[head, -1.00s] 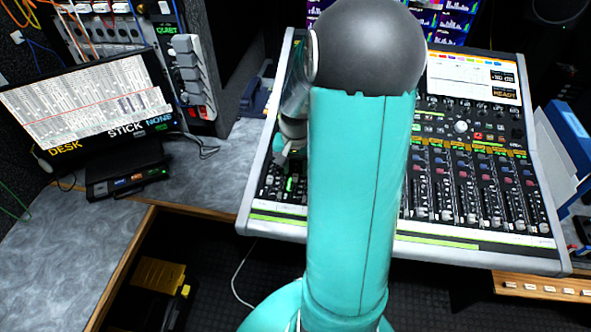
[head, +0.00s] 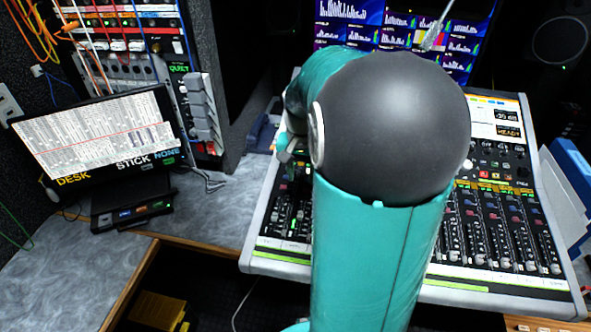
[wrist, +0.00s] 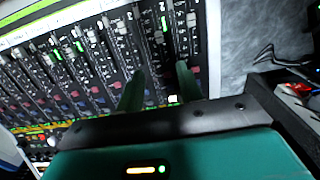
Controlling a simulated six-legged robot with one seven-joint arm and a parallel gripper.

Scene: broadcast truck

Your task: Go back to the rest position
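My gripper (wrist: 161,70) shows in the wrist view as two teal fingers with a clear gap between them. It is open and holds nothing. It is over the mixing console (wrist: 75,65), whose faders and coloured buttons lie beyond the fingertips. I cannot tell how far apart they are. In the head view my arm, with its dark round joint, covers the middle of the console (head: 490,235) and most of the gripper is hidden behind it.
A monitor (head: 100,140) stands on the grey desk (head: 60,265) at left, with a black box (head: 130,213) before it. A patch rack (head: 120,45) with cables is behind. Screens (head: 345,12) rise behind the console. A blue binder (head: 570,160) stands at right.

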